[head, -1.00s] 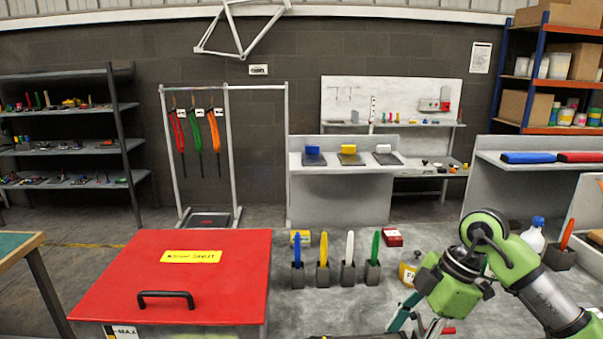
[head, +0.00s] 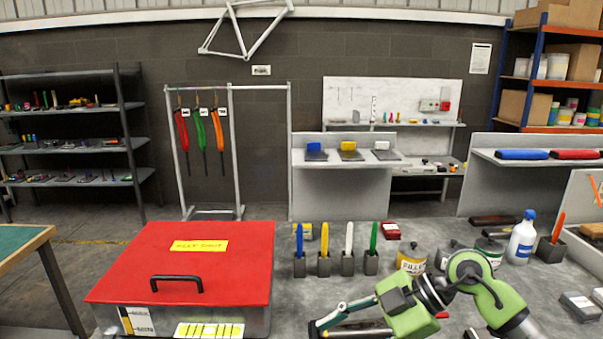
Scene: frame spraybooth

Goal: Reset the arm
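My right arm is the green and grey arm at the lower right of the head view. It reaches leftward over the grey worktop, and its gripper (head: 322,325) is low near the bottom edge, to the right of the red-lidded box. The fingers are partly cut off, so I cannot tell whether they are open or shut, and I see nothing clearly held. My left arm and gripper are out of view.
A red-lidded box (head: 190,262) stands left of my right gripper. Blue, yellow, white (head: 349,238) and green (head: 373,237) tools stand in dark holders behind it. A filler tin (head: 411,259) and a white bottle (head: 522,240) stand behind my arm.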

